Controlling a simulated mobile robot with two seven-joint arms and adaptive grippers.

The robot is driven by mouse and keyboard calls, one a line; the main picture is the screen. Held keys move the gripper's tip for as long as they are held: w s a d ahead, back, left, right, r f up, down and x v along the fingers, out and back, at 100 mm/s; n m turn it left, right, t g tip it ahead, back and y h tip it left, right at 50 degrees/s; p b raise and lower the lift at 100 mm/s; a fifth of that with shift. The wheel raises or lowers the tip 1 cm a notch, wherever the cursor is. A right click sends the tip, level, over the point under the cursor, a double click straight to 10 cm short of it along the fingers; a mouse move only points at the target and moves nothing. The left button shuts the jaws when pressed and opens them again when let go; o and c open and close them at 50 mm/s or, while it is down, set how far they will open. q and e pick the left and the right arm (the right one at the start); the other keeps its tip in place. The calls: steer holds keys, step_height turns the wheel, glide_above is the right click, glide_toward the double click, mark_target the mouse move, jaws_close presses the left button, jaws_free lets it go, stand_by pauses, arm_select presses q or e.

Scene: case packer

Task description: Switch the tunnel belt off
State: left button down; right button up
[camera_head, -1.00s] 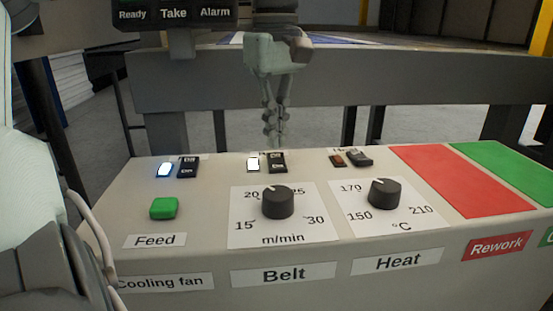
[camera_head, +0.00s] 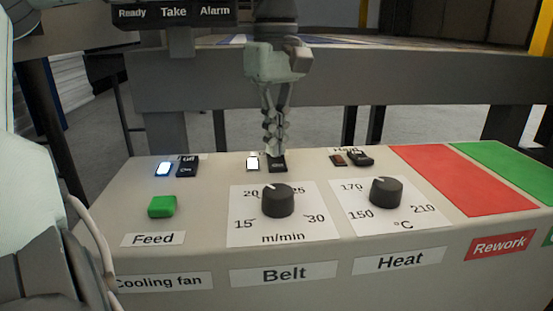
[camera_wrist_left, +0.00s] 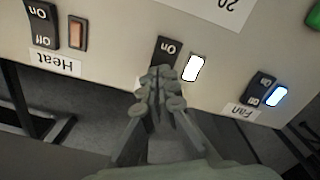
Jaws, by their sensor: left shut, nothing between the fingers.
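The black belt rocker switch (camera_head: 278,167) sits on the panel behind the belt speed knob (camera_head: 278,201). Its indicator lamp (camera_head: 253,163) is lit white. My left gripper (camera_head: 275,152) is shut and empty, pointing down with its fingertips at the switch's far end. The left wrist view shows the switch (camera_wrist_left: 168,48) with "On" readable, beside the lit lamp (camera_wrist_left: 193,68). There the left fingertips (camera_wrist_left: 160,76) cover the opposite end. I cannot tell whether they touch it or which way the rocker is tilted. My right gripper is not in view.
The fan switch (camera_head: 187,167) with a lit blue-white lamp (camera_head: 164,169) is to the left. The heat switch (camera_head: 360,158) with a dark reddish lamp (camera_head: 338,160) is to the right. A green Feed button (camera_head: 162,207) and a heat knob (camera_head: 386,192) are nearer.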

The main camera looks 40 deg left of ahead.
arm_select(q)
steer(key=shift+f, duration=0.2)
steer(key=shift+r, duration=0.1)
step_height(320, 180, up, 5)
steer(key=p, duration=0.4)
steer(key=shift+p, duration=0.3)
steer(key=shift+r+p, duration=0.5)
steer(key=shift+r, duration=0.5)
steer(key=shift+f, duration=0.1)
